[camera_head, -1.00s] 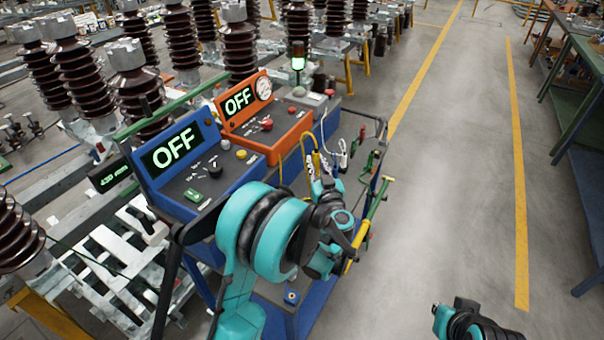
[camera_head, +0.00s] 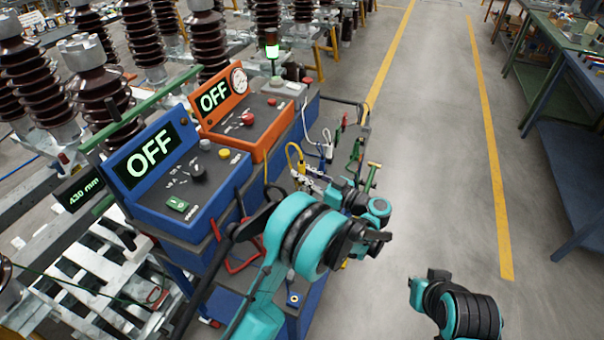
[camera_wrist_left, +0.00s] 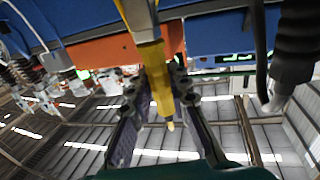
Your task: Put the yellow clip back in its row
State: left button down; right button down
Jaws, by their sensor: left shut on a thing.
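The yellow clip (camera_wrist_left: 155,65) is upright between the two fingers of my left gripper (camera_wrist_left: 162,95) in the left wrist view, and the fingers are shut on it. In the head view a yellow lead (camera_head: 292,155) loops at the right end of the test cart, close to my left gripper (camera_head: 316,184), which is partly hidden by my wrist. A white clip lead (camera_head: 327,142), a red clip (camera_head: 344,121) and a green clip (camera_head: 355,152) hang at that cart end. My right gripper is not visible.
A blue console (camera_head: 165,150) and an orange console (camera_head: 235,105), both reading OFF, stand on the cart left of my arm. Brown insulators fill the left. Floor to the right is clear up to the green workbench (camera_head: 540,80).

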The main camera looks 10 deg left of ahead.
aim_at(305, 188)
pick_arm(q)
jog(key=shift+d+f+b, duration=0.1)
jog(key=shift+f+b, duration=2.25)
jog(key=shift+f, duration=0.55)
jog(key=shift+b, duration=0.5)
jog(key=shift+f+b, duration=0.8)
jog(key=shift+f, duration=0.15)
jog(key=shift+f, duration=0.8)
jog(key=c, duration=1.3)
grip_release()
jog(key=shift+c, duration=0.2)
